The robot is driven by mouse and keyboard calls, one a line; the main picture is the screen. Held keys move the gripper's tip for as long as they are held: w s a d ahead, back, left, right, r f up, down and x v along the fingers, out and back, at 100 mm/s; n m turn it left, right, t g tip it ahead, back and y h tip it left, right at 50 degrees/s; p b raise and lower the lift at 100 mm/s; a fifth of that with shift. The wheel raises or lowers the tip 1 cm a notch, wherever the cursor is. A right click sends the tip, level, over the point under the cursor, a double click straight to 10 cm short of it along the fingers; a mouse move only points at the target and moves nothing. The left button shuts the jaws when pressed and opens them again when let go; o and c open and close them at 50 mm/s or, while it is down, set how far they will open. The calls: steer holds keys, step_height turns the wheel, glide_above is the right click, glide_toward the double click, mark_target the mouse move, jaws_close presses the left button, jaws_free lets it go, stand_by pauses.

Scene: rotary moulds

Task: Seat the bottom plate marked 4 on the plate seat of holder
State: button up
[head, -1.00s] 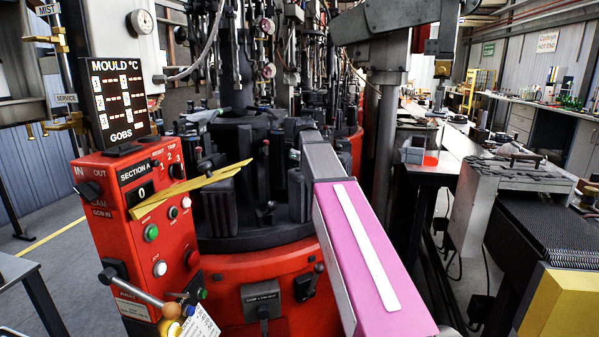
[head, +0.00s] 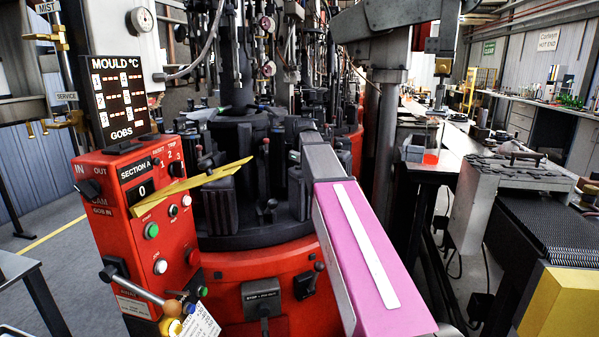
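I cannot make out the bottom plate marked 4 in the head view, and no figure 4 on a plate can be read. I cannot tell which thing is the holder, and no plate seat can be picked out. My gripper cannot be made out in this view. Dark mould parts (head: 222,205) stand on the round black table of the red machine at the centre. Small items too far off to identify lie on the bench at the right.
A grey block (head: 505,175), dark mesh belt (head: 540,225) and yellow block (head: 565,303) stand at the right.

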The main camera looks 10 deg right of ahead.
steer(key=shift+w+a+f, duration=0.3)
steer(key=shift+w+f, duration=0.25)
steer(key=shift+w, duration=0.15)
steer(key=o, duration=1.2)
steer(key=shift+r, duration=0.4)
steer(key=r, duration=0.3)
steer(key=s+r, duration=0.1)
steer(key=r, duration=0.2)
steer(key=d+r, duration=0.1)
steer(key=r, duration=0.2)
steer(key=shift+s, duration=0.2)
steer(key=shift+s+d+r, duration=0.25)
steer(key=shift+s+r, duration=0.15)
steer(key=shift+r, duration=0.25)
